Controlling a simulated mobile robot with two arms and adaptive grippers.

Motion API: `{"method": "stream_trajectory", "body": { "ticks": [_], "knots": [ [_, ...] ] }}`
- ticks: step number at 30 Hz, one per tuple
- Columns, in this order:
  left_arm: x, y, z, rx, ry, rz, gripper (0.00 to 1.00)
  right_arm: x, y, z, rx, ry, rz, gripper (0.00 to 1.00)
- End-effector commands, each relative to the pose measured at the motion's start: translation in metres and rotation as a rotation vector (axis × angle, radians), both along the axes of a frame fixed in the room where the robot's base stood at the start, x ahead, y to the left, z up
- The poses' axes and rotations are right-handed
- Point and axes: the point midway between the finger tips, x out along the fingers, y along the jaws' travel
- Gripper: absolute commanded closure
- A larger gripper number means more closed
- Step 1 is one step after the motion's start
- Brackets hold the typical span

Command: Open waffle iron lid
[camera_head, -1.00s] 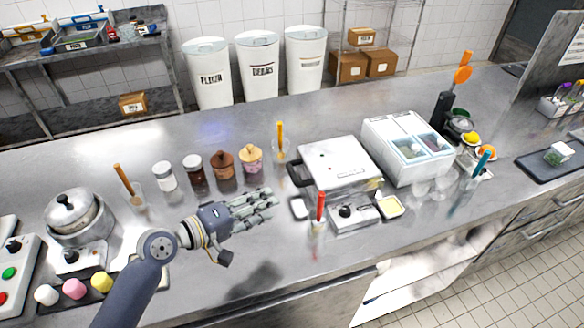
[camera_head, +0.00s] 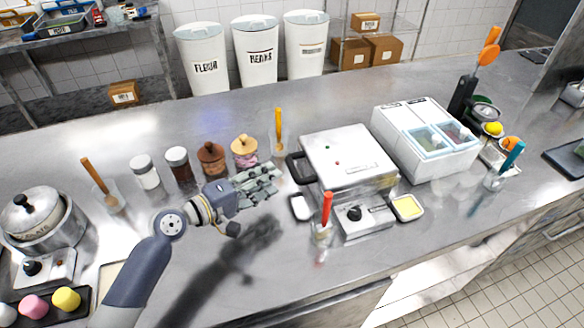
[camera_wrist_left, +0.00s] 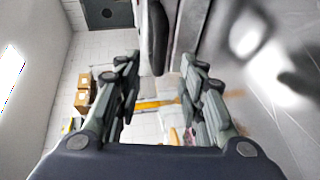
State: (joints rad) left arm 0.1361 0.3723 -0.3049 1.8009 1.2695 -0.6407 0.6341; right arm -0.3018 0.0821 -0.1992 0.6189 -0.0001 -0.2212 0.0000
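The waffle iron (camera_head: 348,160) is a white and steel box with its lid down, right of centre in the head view. Its black lid handle (camera_head: 299,168) sticks out on its left side. My left gripper (camera_head: 272,184) is just left of the handle, apart from it, with its fingers pointing right. In the left wrist view the two fingers (camera_wrist_left: 158,90) stand wide apart with nothing held between them. A dark rounded bar, likely the handle (camera_wrist_left: 153,38), shows beyond and between the fingertips. My right gripper is not in view.
A red-handled tool in a glass (camera_head: 326,215) and a small white dish (camera_head: 301,207) stand in front of the handle. Jars (camera_head: 178,165) and an orange-handled tool (camera_head: 278,125) stand behind my gripper. A white topping bin (camera_head: 425,140) is right of the iron.

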Motion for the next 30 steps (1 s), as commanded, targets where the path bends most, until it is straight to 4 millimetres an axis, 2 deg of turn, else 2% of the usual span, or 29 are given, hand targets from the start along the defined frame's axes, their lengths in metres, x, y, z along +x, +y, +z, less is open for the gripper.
{"method": "stream_trajectory", "body": {
  "ticks": [5, 12, 18, 27, 30],
  "knots": [
    [0.023, -0.028, -0.003, -0.002, 0.000, -0.001, 0.64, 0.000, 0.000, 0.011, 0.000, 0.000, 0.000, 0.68],
    [0.046, -0.053, -0.012, 0.000, -0.001, 0.000, 0.64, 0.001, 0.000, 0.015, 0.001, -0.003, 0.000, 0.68],
    [0.054, -0.063, -0.015, 0.001, -0.001, 0.000, 0.64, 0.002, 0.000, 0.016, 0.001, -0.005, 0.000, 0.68],
    [0.055, -0.064, -0.016, 0.002, -0.002, -0.001, 0.64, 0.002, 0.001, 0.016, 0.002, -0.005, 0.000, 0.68],
    [0.055, -0.064, -0.016, 0.001, -0.001, 0.000, 0.86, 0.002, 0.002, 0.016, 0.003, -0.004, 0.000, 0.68]
  ]
}}
